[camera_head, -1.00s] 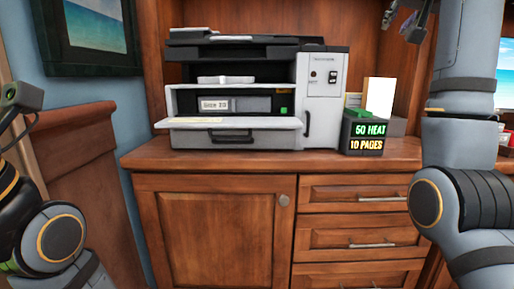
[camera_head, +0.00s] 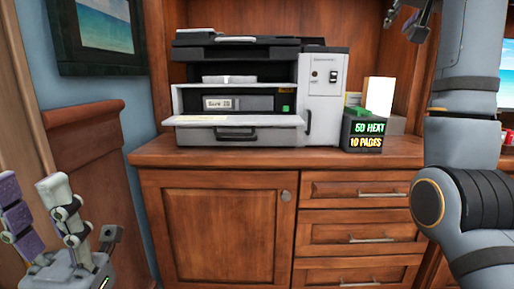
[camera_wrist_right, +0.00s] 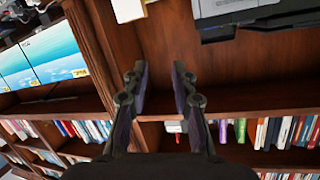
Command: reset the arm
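My left gripper (camera_head: 30,183) is at the lower left of the head view, fingers pointing up and apart, with nothing between them. It is in front of the low wood panel at the left, clear of the cabinet. My right arm rises along the right side of the head view. Its gripper (camera_head: 404,22) shows only in part at the top, in front of the upper bookcase. In the right wrist view the right gripper (camera_wrist_right: 159,75) is open and empty, with shelves of books behind it.
A grey printer (camera_head: 245,90) with its front tray out stands on the wood cabinet (camera_head: 215,225). A dark box with lit text (camera_head: 366,132) is right of it. A framed picture (camera_head: 100,30) hangs at the left. A screen (camera_head: 507,70) is at the right edge.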

